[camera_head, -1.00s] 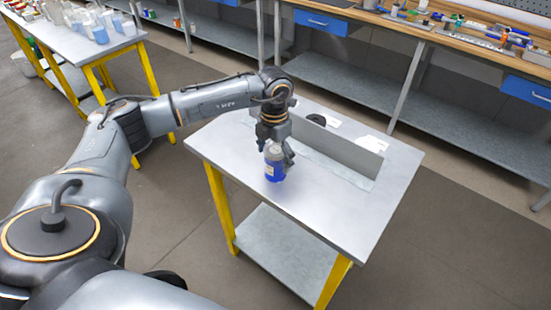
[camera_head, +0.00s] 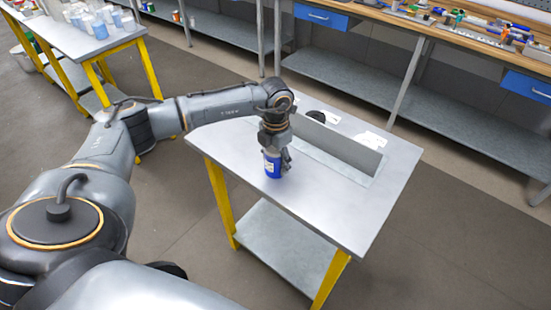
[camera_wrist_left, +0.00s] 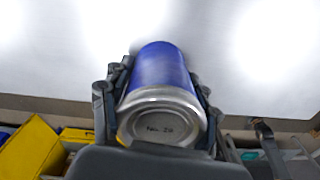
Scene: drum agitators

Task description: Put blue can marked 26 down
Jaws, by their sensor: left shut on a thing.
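The blue can (camera_head: 272,167) has a pale label and hangs upright under my left gripper (camera_head: 275,150), at the left part of the grey table top (camera_head: 325,210). In the left wrist view the can (camera_wrist_left: 163,68) sits between the two fingers of my left gripper (camera_wrist_left: 158,100), which is shut on it. Its silver end faces the camera and bears "No. 26". The can's base is at or very near the table top; I cannot tell whether it touches. My right gripper is not in view.
A low grey upright plate (camera_head: 340,150) stands on the table behind the can, with a dark round thing (camera_head: 316,116) and white papers beyond it. The table's front and right are clear. Another table (camera_head: 95,45) at upper left holds several containers.

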